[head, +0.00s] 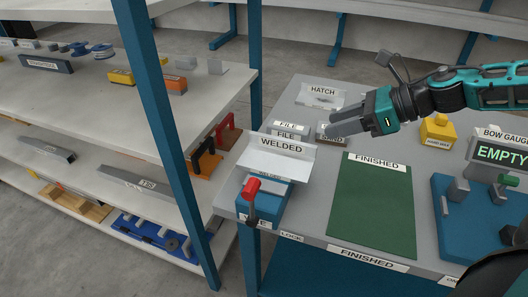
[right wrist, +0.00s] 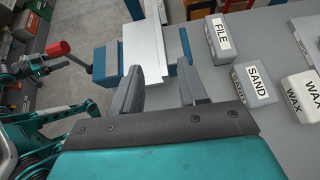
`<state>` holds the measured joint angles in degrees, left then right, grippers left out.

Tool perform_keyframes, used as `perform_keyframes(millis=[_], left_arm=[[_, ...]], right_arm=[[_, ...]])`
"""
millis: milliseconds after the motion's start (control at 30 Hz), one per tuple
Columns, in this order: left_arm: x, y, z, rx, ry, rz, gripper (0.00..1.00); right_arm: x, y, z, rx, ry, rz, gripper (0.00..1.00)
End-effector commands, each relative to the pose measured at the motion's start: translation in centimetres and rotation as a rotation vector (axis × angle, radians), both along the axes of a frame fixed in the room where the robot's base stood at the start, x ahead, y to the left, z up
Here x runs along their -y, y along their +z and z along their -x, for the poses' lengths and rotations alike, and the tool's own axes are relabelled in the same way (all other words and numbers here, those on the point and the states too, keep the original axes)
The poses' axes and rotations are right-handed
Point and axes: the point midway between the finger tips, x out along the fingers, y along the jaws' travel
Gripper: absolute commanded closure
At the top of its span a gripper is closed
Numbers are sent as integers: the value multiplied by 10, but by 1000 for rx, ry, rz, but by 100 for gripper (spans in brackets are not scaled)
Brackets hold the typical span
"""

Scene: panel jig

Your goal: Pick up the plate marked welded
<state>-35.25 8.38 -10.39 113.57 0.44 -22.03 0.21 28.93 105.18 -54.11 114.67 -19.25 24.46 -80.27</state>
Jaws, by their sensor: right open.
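The plate marked WELDED (head: 272,162) is a pale, bent sheet with its label along the back strip. In the head view it lies on a blue block-shaped fixture (head: 262,208) with a red-handled lever (head: 251,190), at the left end of the grey table. My right gripper (head: 343,118) is open and empty, above the table to the right of and behind the plate. In the right wrist view the plate (right wrist: 150,48) shows ahead of the two spread fingers (right wrist: 158,88), apart from them.
A green FINISHED mat (head: 372,205) lies right of the fixture. A yellow HAND WAX block (head: 438,131) and a blue bow gauge (head: 480,215) are at right. A blue shelf post (head: 165,120) rises left.

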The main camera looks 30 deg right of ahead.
Motion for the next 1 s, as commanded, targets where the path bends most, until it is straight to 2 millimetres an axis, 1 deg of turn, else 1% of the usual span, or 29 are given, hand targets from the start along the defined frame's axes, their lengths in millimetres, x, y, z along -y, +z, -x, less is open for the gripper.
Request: perform_keyframes(millis=[33, 133, 400, 600, 800, 1000], left_arm=[[0, 0, 0, 1, 0, 0, 38], [0, 2, 0, 2, 0, 0, 38], [-2, 13, -1, 13, 2, -5, 38], [-7, 14, 0, 9, 9, -14, 38], [-12, 16, 3, 5, 16, -22, 38], [-12, 17, 5, 6, 18, -20, 38]], right_arm=[[4, 2, 2, 7, 4, 18, 57], [4, 2, 1, 11, 11, 32, 57], [-14, -15, -20, 11, 13, 29, 57], [-25, -26, -33, 13, 10, 26, 57], [-33, -35, -43, 12, 8, 27, 57], [-36, -40, -46, 11, 7, 29, 57]])
